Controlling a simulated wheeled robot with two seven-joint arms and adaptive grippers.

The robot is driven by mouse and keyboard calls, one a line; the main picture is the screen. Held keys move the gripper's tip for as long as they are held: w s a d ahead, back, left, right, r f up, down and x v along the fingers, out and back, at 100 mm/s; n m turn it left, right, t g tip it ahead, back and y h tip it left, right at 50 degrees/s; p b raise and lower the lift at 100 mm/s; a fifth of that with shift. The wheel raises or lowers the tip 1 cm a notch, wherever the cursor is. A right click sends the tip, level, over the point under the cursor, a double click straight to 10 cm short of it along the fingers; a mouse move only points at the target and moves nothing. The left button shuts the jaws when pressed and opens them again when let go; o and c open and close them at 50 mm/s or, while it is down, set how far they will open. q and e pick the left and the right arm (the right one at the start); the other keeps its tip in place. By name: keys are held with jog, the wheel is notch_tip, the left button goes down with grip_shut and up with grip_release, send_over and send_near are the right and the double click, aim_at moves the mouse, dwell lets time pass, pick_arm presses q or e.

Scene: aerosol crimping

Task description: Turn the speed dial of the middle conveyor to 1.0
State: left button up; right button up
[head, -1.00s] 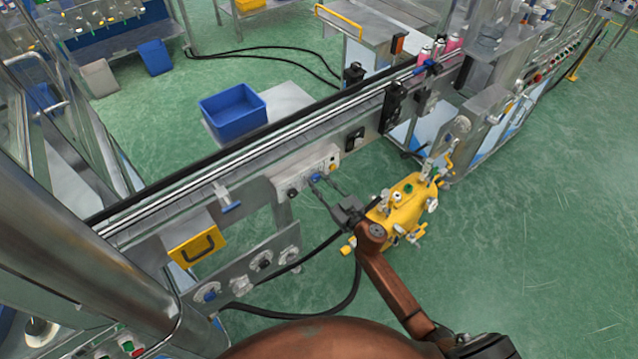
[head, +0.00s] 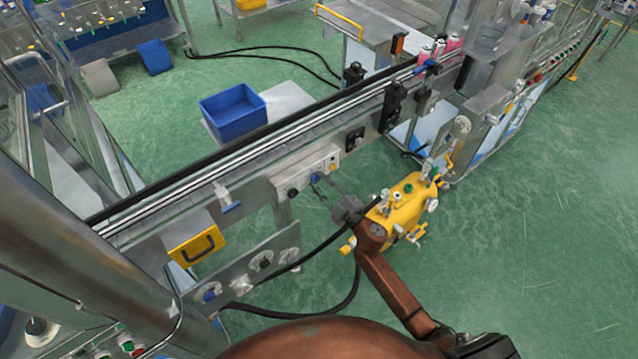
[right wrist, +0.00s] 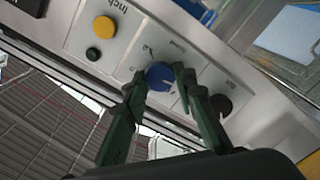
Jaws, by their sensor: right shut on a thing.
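The speed dial (head: 315,178) is a small blue knob on a light control panel (head: 303,183) on the front side of the middle conveyor (head: 262,150). In the right wrist view the blue dial (right wrist: 160,76) has a pale pointer mark, with printed marks around it too small to read. My right gripper (head: 322,184) reaches the panel from the right. In the right wrist view its two dark green fingers (right wrist: 159,80) are closed on either side of the dial. My left gripper is not in view.
On the panel, a yellow button (right wrist: 104,29), a small black button (right wrist: 93,54) and a dark knob (right wrist: 221,104) flank the dial.

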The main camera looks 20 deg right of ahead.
jog(key=shift+f+n, duration=0.15)
jog(key=shift+n, duration=1.75)
jog(key=shift+a+b, duration=0.1)
jog(key=shift+b, duration=0.2)
jog(key=o, duration=1.2)
jog(key=shift+c, duration=0.2)
jog(key=v, duration=1.2)
